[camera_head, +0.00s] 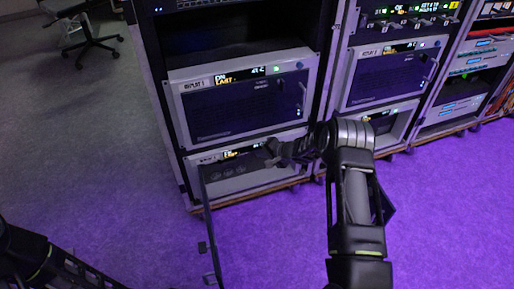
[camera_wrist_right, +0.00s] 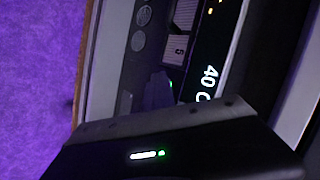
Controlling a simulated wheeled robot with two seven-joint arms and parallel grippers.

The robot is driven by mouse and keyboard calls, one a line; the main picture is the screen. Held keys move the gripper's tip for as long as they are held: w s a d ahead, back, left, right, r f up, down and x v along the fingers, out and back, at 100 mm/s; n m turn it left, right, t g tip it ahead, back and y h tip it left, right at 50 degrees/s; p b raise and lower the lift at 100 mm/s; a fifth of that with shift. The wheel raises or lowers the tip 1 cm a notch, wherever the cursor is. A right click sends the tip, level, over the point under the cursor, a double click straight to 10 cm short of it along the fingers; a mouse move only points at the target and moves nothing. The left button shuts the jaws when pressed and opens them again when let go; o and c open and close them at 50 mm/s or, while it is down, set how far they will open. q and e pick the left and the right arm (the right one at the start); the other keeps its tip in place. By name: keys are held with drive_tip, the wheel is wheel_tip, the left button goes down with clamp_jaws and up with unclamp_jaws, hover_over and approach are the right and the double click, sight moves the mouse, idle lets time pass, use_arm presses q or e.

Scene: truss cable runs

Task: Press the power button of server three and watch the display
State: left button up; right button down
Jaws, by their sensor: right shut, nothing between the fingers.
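The lowest server (camera_head: 215,182) in the near rack has a light front with round vents and a lit display (camera_head: 243,152). I cannot read its label in the head view. My right gripper (camera_head: 273,153) is shut and empty at the right part of this front, near the display. In the right wrist view the gripper (camera_wrist_right: 158,88) is a dark shape close to the panel, with a small green light beside it. The display (camera_wrist_right: 209,82) there reads "40 C", partly cut off. The power button is not clearly visible, and I cannot tell whether the gripper touches it.
An open door panel (camera_head: 209,235) stands out from the lowest server, left of my right arm. Another server (camera_head: 240,100) with a handle sits above. A second rack (camera_head: 385,75) stands to the right. The purple floor (camera_head: 450,200) is clear at right.

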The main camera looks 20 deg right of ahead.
drive_tip(key=s, duration=0.3)
drive_tip(key=shift+s+d+f, duration=0.15)
drive_tip(key=shift+s+f, duration=0.05)
drive_tip(key=shift+s, duration=0.15)
idle(0.4)
